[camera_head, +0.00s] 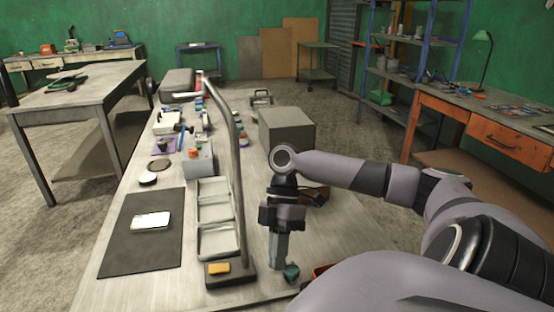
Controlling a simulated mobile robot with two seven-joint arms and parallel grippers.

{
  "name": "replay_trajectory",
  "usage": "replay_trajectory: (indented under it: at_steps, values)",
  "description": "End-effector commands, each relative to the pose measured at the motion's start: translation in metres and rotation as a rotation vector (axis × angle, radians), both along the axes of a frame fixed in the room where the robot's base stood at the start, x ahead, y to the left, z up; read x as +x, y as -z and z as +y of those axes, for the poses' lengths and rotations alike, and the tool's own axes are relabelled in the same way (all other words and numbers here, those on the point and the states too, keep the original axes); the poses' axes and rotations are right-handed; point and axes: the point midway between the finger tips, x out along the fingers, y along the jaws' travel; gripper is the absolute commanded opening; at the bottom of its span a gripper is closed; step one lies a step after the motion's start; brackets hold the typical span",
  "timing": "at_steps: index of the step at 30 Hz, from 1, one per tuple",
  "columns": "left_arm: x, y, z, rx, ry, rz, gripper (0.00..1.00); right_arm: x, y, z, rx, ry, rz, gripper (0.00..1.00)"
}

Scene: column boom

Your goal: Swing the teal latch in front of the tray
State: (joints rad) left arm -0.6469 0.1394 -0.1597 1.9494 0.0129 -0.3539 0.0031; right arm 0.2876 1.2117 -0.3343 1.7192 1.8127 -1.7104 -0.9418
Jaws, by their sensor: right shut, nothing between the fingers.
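A small teal part (291,272) shows at the front of the workbench, just right of my right gripper's fingertips; I take it to be the latch. My right gripper (277,262) points down, shut and empty. Its fingertips look very close to the teal part; I cannot tell whether they touch. My left gripper is out of view.
The boom rises from a dark base (232,276) with a yellow block (218,268). A dark mat (130,255) holds a white item (151,221). A grey box (287,130) stands behind my right arm. An orange-red object (320,270) is partly hidden by my arm.

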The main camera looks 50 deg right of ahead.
Motion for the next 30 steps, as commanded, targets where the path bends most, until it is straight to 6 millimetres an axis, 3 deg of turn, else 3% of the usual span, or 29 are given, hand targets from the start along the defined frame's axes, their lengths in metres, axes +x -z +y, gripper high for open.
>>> replay_trajectory:
  at_steps: [24, 30]
  values:
    - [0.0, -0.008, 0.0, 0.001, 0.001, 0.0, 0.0, -0.003, 0.0, -0.006, 0.0, -0.052, 0.0, 0.0]
    - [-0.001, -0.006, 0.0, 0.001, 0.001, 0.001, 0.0, 0.002, -0.014, -0.014, 0.0, -0.049, -0.004, 0.0]
